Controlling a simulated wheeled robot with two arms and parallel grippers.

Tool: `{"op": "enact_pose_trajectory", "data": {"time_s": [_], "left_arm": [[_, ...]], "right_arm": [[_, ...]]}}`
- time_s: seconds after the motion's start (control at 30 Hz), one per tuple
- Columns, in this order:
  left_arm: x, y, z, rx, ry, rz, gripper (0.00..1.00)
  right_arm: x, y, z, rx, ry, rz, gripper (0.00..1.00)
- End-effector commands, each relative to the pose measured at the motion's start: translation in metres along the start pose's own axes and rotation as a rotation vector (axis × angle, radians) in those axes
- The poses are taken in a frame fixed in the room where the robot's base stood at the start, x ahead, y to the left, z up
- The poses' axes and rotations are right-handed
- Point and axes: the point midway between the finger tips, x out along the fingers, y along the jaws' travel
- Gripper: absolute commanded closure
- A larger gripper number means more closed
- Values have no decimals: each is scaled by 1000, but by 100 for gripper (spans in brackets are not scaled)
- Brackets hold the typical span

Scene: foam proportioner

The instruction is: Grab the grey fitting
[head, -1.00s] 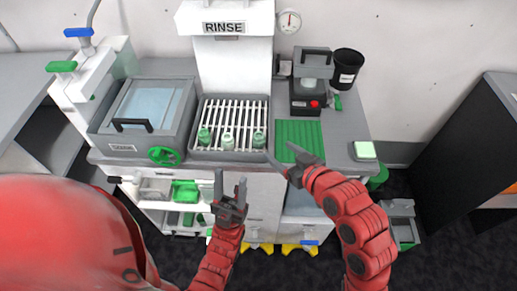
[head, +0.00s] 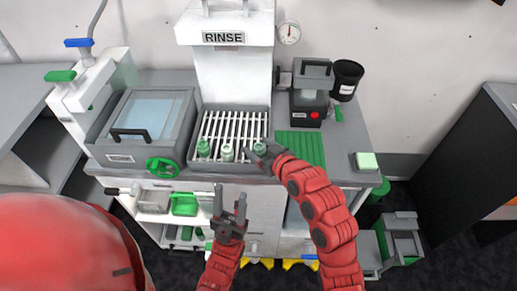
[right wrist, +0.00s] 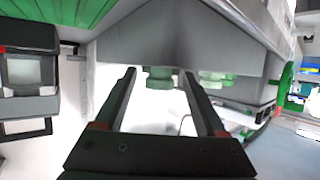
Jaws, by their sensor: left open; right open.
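Three small fittings stand in a row on the slatted rack (head: 232,127) under the RINSE unit. The left fitting (head: 203,148) and right fitting (head: 260,148) look green; the middle fitting (head: 227,153) is palest, and I cannot tell for sure which is the grey one. My right gripper (head: 256,158) is open at the rack's front right, close to the right fitting and partly overlapping it. In the right wrist view a grey-green fitting (right wrist: 158,79) shows beyond and between the open fingers, with a paler one to its right. My left gripper (head: 230,197) is open and empty, low before the counter.
A lidded grey basin (head: 145,115) with a green valve wheel (head: 162,167) stands left of the rack. A green ribbed mat (head: 301,147) lies to the right, with a black-and-grey device (head: 311,95) and a black cup (head: 346,78) behind it.

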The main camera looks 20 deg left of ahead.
Motion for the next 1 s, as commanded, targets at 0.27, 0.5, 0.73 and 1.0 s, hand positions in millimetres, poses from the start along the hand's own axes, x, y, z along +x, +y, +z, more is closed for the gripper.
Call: {"op": "enact_pose_trajectory", "data": {"time_s": [0.27,0.5,0.73,1.0], "left_arm": [[0,0,0,0,0,0,50],[0,0,0,0,0,0,50],[0,0,0,0,0,0,50],[-1,0,0,0,0,0,50]], "right_arm": [[3,0,2,1,-2,1,27],[3,0,2,1,-2,1,70],[3,0,2,1,-3,0,100],[2,0,0,1,-2,0,100]]}}
